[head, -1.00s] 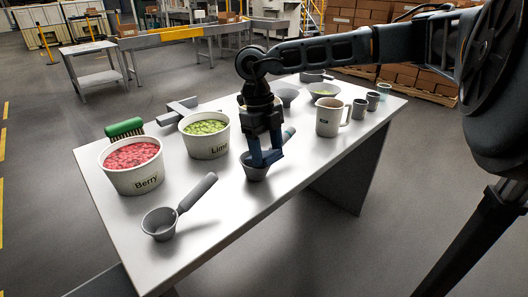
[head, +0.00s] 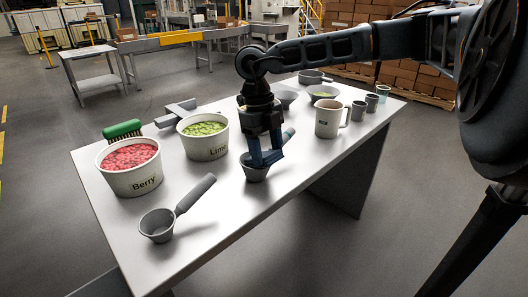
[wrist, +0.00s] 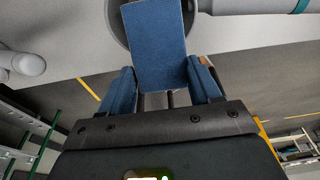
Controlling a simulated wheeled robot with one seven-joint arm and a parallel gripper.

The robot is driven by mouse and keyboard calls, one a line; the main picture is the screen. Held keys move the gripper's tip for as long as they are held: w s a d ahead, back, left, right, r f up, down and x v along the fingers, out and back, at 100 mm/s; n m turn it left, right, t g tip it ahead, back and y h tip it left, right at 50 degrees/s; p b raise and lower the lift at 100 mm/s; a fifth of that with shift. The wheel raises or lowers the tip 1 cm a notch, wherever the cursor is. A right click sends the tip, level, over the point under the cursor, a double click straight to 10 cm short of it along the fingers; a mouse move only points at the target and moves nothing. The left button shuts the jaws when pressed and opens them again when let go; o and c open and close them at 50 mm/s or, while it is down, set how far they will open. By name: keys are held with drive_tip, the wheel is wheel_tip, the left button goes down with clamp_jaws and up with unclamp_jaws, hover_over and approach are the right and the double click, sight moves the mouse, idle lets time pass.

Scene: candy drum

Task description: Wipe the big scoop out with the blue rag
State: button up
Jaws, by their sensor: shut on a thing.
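My gripper (head: 264,157) is shut on the blue rag (wrist: 155,45), which shows as a flat blue panel in the wrist view. The gripper points down at a grey scoop (head: 256,173) near the table's front edge, with the blue tips at or inside its bowl. How deep they reach is hidden. This scoop's handle, with a teal end (head: 289,133), points back right; the bowl rim also shows behind the rag in the wrist view (wrist: 117,22). A second grey scoop (head: 157,226) lies at the front left, handle to the back right. I cannot tell surely which scoop is bigger.
The Berry tub (head: 140,184) and Lime tub (head: 208,149) stand left of my gripper. A green brush (head: 122,129) lies behind Berry. A beige jug (head: 328,122), small grey cups (head: 359,110) and bowls (head: 324,92) stand to the right.

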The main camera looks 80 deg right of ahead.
drive_tip(key=shift+w+a, duration=0.45)
drive_tip(key=shift+a, duration=0.3)
drive_tip(key=shift+s+d+b, duration=0.45)
drive_tip(key=shift+d+b, duration=0.05)
drive_tip(key=shift+d, duration=0.25)
drive_tip(key=shift+w+a, duration=0.5)
drive_tip(key=shift+a, duration=0.25)
drive_tip(key=shift+s+d+b, duration=0.5)
drive_tip(key=shift+d, duration=0.3)
drive_tip(key=shift+w+a, duration=0.5)
drive_tip(key=shift+a, duration=0.3)
drive_tip(key=shift+s+d+b, duration=0.45)
drive_tip(key=shift+s+d, duration=0.05)
drive_tip(key=shift+d, duration=0.25)
drive_tip(key=shift+w+a, duration=0.5)
drive_tip(key=shift+a, duration=0.2)
drive_tip(key=shift+s+d+b, duration=0.4)
drive_tip(key=shift+s+d, duration=0.1)
drive_tip(key=shift+d, duration=0.25)
drive_tip(key=s+a+p+v, duration=0.1)
drive_tip(key=p+v, duration=0.3)
drive_tip(key=v, duration=0.4)
drive_tip(key=shift+a+r, duration=0.3)
drive_tip(key=shift+r, duration=0.3)
